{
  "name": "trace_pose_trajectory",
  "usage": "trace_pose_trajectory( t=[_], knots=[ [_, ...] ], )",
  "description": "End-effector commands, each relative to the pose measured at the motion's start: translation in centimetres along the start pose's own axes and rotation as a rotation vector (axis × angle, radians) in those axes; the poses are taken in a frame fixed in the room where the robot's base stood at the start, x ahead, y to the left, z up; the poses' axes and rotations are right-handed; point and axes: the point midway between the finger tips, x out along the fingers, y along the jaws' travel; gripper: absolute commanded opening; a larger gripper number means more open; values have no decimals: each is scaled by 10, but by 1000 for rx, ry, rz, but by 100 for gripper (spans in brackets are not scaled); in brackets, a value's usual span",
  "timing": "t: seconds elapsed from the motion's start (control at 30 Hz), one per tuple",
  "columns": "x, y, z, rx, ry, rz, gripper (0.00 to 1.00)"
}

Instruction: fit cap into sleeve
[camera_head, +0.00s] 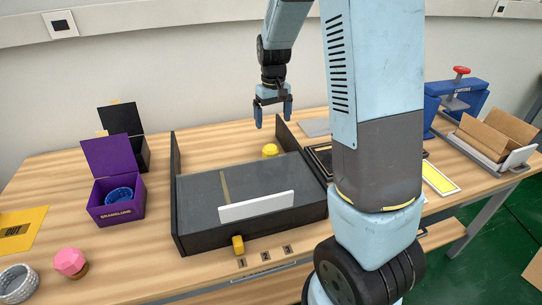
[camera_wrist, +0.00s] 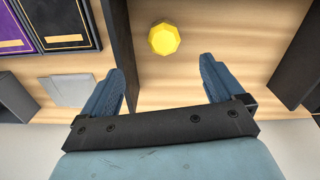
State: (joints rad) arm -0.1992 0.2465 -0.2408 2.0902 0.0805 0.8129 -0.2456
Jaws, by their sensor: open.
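A yellow faceted cap (camera_head: 270,150) sits on the wooden table behind the grey panel, between two dark upright walls. It also shows in the wrist view (camera_wrist: 164,38), ahead of the fingertips and roughly centred between them. My gripper (camera_head: 273,116) hangs above the cap, open and empty, pointing down; both fingers show in the wrist view (camera_wrist: 160,88). A pink faceted cap (camera_head: 70,262) stands on the table at the front left. A grey patterned ring (camera_head: 18,284) lies near it, and a blue ring (camera_head: 119,195) sits in the open purple box (camera_head: 117,214). I cannot tell which is the sleeve.
A dark wall (camera_wrist: 117,45) stands left of the cap in the wrist view. A blue press (camera_head: 455,95) and brown cardboard (camera_head: 497,135) stand right. A yellow mat (camera_head: 22,230) lies left.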

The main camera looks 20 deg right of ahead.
Motion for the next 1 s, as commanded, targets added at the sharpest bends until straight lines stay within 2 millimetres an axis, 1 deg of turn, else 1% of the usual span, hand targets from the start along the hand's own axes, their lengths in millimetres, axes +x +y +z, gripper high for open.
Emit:
trace_pose_trajectory(
  t=[0.03,0.2,0.3,0.4,0.67,1.0],
  knots=[
    [8,0,1,0,-5,0,95],
    [38,0,1,0,-5,0,95],
    [54,0,1,0,-5,0,95],
    [67,0,1,-1,-4,0,95],
    [82,-2,0,0,-2,0,95],
    [123,-7,-3,0,-2,0,95]
  ],
)
